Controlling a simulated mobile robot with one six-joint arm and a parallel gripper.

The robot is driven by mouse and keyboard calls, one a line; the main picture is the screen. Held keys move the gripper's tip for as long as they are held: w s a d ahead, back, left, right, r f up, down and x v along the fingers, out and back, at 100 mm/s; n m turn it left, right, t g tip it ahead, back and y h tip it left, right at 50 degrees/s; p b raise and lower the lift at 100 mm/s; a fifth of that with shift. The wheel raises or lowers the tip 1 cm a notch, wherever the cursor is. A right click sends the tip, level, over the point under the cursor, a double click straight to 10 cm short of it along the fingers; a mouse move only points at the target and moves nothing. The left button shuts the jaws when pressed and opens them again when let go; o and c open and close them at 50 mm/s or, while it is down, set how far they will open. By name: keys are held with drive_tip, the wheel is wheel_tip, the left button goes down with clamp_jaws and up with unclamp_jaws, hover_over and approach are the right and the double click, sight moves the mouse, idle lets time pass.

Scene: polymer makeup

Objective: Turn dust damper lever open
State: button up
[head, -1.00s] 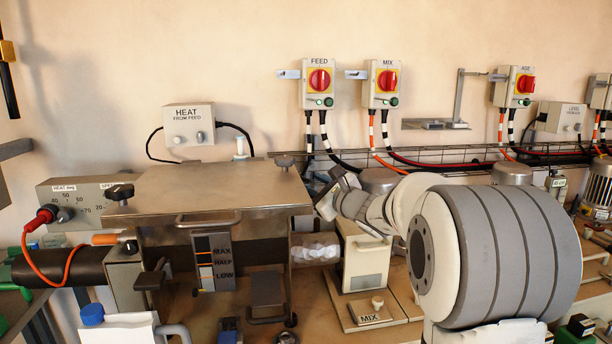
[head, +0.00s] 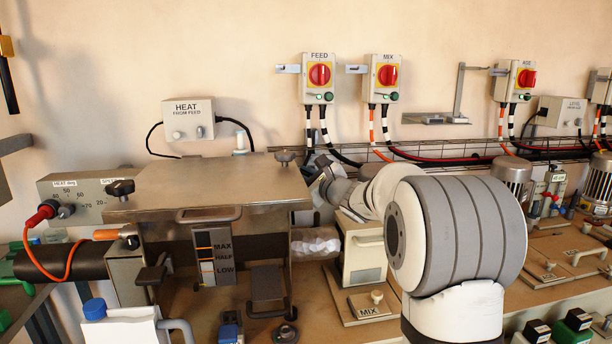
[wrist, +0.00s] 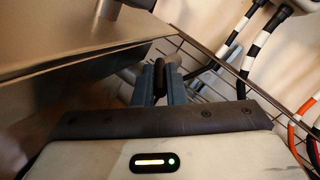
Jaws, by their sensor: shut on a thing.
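In the wrist view my gripper (wrist: 160,84) has its two blue-grey fingers closed on a dark, rounded lever grip (wrist: 159,78), upright between the fingertips. It appears to be the dust damper lever; no label shows on it. A pale grey pipe-like part lies behind the fingers. In the head view my arm reaches behind the right end of the steel feed box (head: 215,185). There the fingertips and the lever are mostly hidden, so the lever's angle cannot be told.
The steel box's edge is close on the left in the wrist view. A wire cable tray (wrist: 260,95) and striped cables (wrist: 256,43) run along the wall at right. In the head view a white mixer housing (head: 362,255) stands below my wrist.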

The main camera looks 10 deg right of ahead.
drive_tip(key=shift+a+f+h+b, duration=0.15)
drive_tip(key=shift+h+b, duration=0.15)
drive_tip(key=shift+b, duration=0.5)
clamp_jaws()
drive_tip(key=shift+m+b, duration=0.3)
drive_tip(key=shift+b, duration=0.35)
drive_tip(key=shift+s+a+m+t+h+b, duration=0.1)
drive_tip(key=shift+m+t+h+b, duration=0.25)
drive_tip(key=shift+h+b, duration=0.45)
drive_tip(key=shift+b, duration=0.45)
drive_tip(key=shift+r, duration=0.25)
drive_tip(key=o, duration=0.6)
unclamp_jaws()
drive_tip(key=shift+o, duration=0.2)
drive_tip(key=shift+s, duration=0.1)
drive_tip(key=v, duration=0.7)
drive_tip(key=shift+s+b, duration=0.3)
drive_tip(key=shift+s, duration=0.05)
